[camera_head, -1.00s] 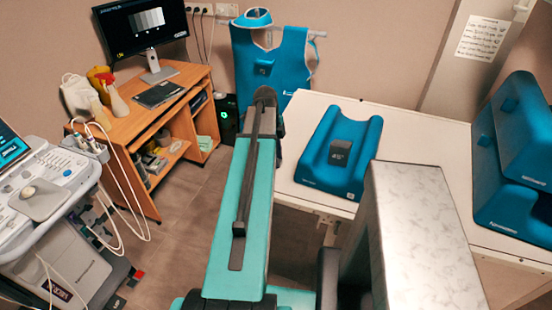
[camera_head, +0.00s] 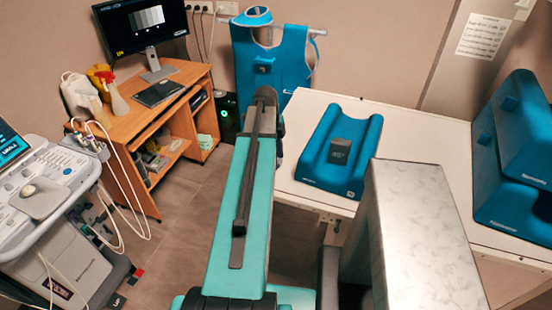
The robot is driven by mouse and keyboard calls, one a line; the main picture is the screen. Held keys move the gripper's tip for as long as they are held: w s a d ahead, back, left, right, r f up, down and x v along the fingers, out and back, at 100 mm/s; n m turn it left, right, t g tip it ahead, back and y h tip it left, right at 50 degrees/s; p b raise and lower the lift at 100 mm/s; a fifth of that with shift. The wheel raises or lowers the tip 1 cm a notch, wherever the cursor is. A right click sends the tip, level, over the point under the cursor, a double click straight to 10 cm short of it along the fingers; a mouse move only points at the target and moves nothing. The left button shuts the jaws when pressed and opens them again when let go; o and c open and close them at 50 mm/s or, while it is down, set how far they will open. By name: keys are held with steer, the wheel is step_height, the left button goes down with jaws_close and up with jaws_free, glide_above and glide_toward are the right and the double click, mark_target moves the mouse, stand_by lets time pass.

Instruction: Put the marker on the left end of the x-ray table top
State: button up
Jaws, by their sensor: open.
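A white table top (camera_head: 430,131) reaches across the right side, and its left end lies just right of my teal arm. A blue moulded cushion (camera_head: 330,172) rests on that left part. A small dark block (camera_head: 340,151) with faint print sits on the cushion; I cannot tell whether this is the marker. No other thing can be clearly made out as the marker. My arm stretches up the middle of the picture, and my gripper does not show.
Large blue cushions (camera_head: 517,150) stand at the table's right. A wooden desk (camera_head: 190,79) with a monitor (camera_head: 142,25) is at the back left. An ultrasound cart (camera_head: 45,200) stands at the left. A blue apron (camera_head: 283,55) hangs behind. Brown floor is clear between cart and arm.

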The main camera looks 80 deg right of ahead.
steer(key=shift+r, duration=0.15)
step_height(320, 180, up, 12)
steer(key=w+b, duration=0.1)
steer(key=b, duration=0.2)
steer(key=shift+w+d, duration=0.15)
steer(key=shift+w, duration=0.25)
stand_by(1.0)
